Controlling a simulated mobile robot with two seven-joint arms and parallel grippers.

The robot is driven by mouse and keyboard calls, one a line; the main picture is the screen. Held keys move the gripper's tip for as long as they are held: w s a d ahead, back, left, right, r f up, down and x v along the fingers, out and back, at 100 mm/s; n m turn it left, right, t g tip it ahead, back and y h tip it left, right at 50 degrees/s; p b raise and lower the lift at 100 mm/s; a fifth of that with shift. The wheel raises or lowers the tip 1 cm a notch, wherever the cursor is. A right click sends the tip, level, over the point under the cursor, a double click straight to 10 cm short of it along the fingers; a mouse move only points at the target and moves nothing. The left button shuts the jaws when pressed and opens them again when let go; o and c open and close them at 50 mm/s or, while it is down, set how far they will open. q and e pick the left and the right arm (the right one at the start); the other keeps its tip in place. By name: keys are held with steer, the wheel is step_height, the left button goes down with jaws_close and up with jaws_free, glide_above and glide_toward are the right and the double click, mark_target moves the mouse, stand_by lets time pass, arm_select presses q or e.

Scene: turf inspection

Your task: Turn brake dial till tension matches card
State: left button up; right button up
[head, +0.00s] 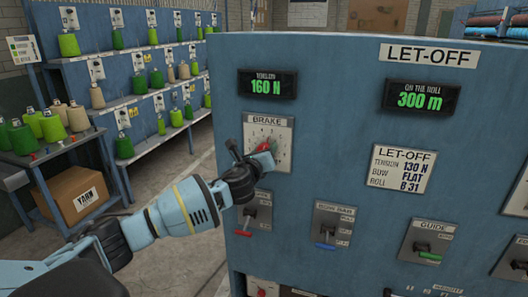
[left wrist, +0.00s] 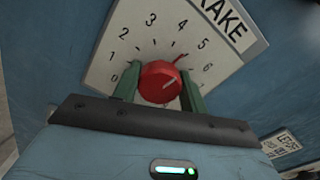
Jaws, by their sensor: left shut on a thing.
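The brake dial is a red knob (left wrist: 158,82) on a white scale plate (head: 281,134) marked BRAKE, on the blue panel. My left gripper (left wrist: 158,92) is shut on the knob, with one green finger on each side. In the left wrist view a red pointer tip points close to the 5; the exact reading is hard to tell. In the head view the gripper hides part of the knob and plate. The tension display (head: 267,85) reads 160 N. The LET-OFF card (head: 401,169) reads tension 130 N, BDW flat, roll B 31. My right gripper is out of view.
Below the dial are switches with a red handle (head: 243,233), a blue handle (head: 325,246) and a green handle (head: 430,256). Another display (head: 419,97) reads 300 m. Shelves of green yarn cones (head: 123,147) and a yarn box (head: 78,195) stand at left.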

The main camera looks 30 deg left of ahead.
arm_select(q)
steer(key=n, duration=0.6)
steer(key=shift+f+n, duration=0.1)
steer(key=shift+n, duration=0.2)
steer(key=n, duration=0.6)
stand_by(0.4)
steer(key=o, duration=1)
steer(key=shift+c, duration=0.2)
steer(key=shift+s, duration=0.15)
steer(key=v, duration=0.7)
steer(key=shift+s, duration=0.3)
steer(key=shift+f, duration=0.1)
